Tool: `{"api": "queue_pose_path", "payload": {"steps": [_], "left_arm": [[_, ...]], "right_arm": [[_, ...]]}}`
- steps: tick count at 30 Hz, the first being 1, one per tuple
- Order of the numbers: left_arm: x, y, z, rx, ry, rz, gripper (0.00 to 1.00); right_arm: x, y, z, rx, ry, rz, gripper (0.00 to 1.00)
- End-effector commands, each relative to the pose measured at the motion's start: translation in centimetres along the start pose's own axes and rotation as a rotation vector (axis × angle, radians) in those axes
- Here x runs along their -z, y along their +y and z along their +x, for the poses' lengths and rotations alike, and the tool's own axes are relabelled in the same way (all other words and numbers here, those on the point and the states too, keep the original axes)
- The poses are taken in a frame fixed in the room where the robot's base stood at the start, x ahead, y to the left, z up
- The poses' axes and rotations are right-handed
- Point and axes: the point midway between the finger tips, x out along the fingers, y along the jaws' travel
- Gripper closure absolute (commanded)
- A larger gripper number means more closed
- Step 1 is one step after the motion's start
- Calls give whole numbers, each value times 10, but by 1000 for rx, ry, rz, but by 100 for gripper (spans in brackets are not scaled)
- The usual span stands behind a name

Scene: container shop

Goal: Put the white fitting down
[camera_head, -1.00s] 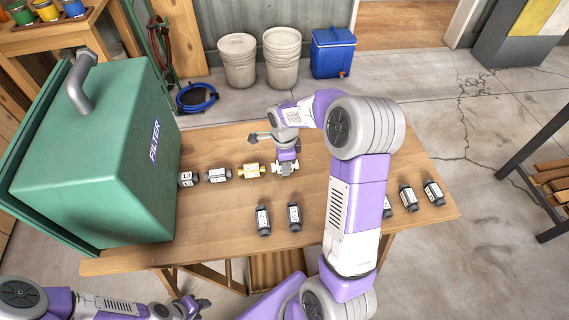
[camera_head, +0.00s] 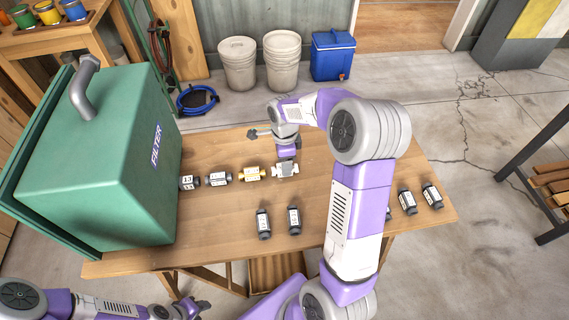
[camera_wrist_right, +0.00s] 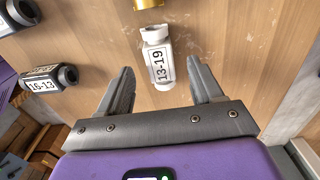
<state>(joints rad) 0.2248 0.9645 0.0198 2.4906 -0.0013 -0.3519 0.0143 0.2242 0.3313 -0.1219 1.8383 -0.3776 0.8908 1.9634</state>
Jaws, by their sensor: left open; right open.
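The white fitting (camera_head: 286,171) lies on the wooden table (camera_head: 215,225), at the right end of a row of fittings. In the right wrist view the white fitting (camera_wrist_right: 157,58) shows a label reading 13-19. My right gripper (camera_wrist_right: 162,78) is open, with the fitting between and just beyond its fingertips, apart from both. In the head view my right gripper (camera_head: 287,152) is just behind the fitting, partly hidden by its own wrist. My left gripper (camera_head: 200,306) is open and empty at the bottom left, in front of the table.
A yellow fitting (camera_head: 252,174) lies just left of the white one, with dark fittings (camera_head: 218,179) further left. Two dark fittings (camera_head: 264,224) lie nearer the front, and several more (camera_head: 432,195) on the right. A green filter box (camera_head: 95,160) fills the table's left end.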

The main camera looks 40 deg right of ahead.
Motion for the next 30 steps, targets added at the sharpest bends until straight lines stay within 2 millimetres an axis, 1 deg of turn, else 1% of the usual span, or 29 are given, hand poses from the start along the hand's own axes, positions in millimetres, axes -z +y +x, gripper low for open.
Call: {"api": "queue_pose_path", "payload": {"steps": [1, 6, 9, 12, 17, 30], "left_arm": [[0, 3, -7, 0, 0, 0, 57], [-1, 6, -17, 0, 0, 0, 57], [-1, 8, -21, 0, 0, 0, 57], [-1, 9, -24, 0, 0, 0, 57], [-1, 9, -25, 0, 0, 0, 57], [-1, 9, -25, 0, 0, 0, 57]], "right_arm": [[0, -1, -17, 6, -1, 0, 34], [0, -1, -53, 4, -2, 1, 34], [0, -1, -69, 3, -1, 0, 34], [0, -1, -79, 2, -1, 1, 34], [0, 0, -86, 0, -1, 0, 34], [0, 0, -86, 0, -1, 1, 34]]}}
